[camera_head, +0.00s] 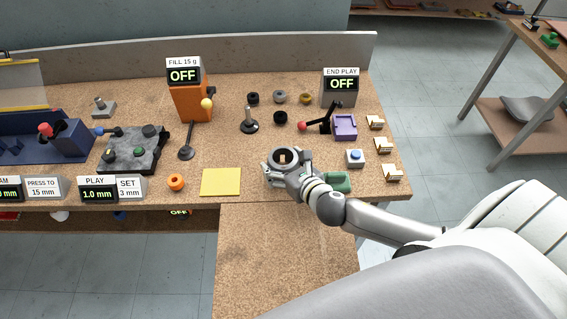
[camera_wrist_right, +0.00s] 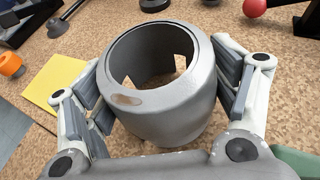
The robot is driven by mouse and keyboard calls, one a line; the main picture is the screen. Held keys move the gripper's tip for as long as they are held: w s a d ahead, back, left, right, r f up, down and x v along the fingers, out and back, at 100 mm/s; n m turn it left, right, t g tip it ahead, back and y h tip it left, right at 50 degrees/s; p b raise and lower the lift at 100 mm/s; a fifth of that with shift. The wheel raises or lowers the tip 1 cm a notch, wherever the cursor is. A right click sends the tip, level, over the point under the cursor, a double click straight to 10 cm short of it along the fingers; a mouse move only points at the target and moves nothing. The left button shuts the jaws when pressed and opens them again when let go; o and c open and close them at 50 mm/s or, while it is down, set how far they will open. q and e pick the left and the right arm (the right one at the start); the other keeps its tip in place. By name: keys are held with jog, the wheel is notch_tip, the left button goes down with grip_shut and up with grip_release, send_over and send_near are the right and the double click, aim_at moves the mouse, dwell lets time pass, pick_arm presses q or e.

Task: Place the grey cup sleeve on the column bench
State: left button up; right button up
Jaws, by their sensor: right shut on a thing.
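The grey cup sleeve (camera_wrist_right: 172,112) is a short, wide, hollow ring with a brownish worn patch near its rim. It is upright between the fingers of my right gripper (camera_head: 285,167), which is shut on it. The sleeve also shows in the head view (camera_head: 271,158), over the front part of a brown speckled bench (camera_head: 225,156). I cannot tell whether its underside touches the bench top. No label shows whether this is the column bench. My left gripper is not in view.
A yellow square (camera_head: 221,182) and an orange ring (camera_head: 176,182) lie left of the sleeve. A green block (camera_head: 341,181) is close on the right. Black and brass rings, a lever with a red ball (camera_head: 302,126) and a purple box (camera_head: 345,127) stand behind. The front bench extension (camera_head: 270,250) is clear.

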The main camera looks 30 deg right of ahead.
jog(key=o, duration=0.9)
jog(key=shift+o, duration=0.3)
jog(key=shift+r, duration=0.1)
jog(key=v, duration=1)
jog(key=shift+s+b, duration=0.25)
jog(key=shift+b, duration=0.05)
jog(key=shift+v, duration=0.8)
jog(key=shift+d, duration=0.1)
